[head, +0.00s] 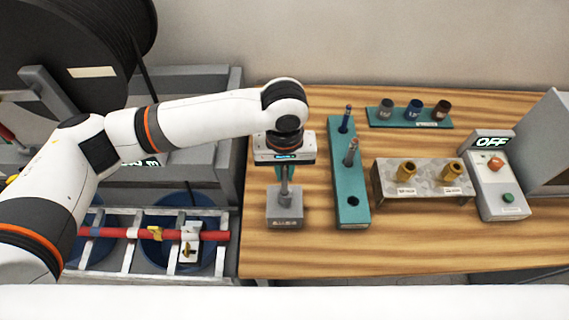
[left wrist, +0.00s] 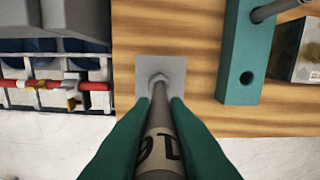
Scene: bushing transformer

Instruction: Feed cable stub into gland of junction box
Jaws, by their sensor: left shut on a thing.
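My left gripper (head: 285,168) has green fingers, which show large in the left wrist view (left wrist: 159,120). It is shut on a grey cable stub (left wrist: 160,132) with dark marking on it. The stub points down at the grey junction box (head: 285,212), which also shows in the left wrist view (left wrist: 141,72). The stub's lower end meets the gland (left wrist: 160,79) on top of the box. I cannot tell how far it sits inside, as the stub hides the opening. My right gripper is not in view.
A teal rack (head: 344,180) right of the box holds two upright stubs and has an empty hole. Further right stand a metal block (head: 385,190) with brass fittings and a switch box (head: 498,195) reading OFF. A teal holder (head: 378,122) bears three cups. A cable ladder (head: 125,240) lies left.

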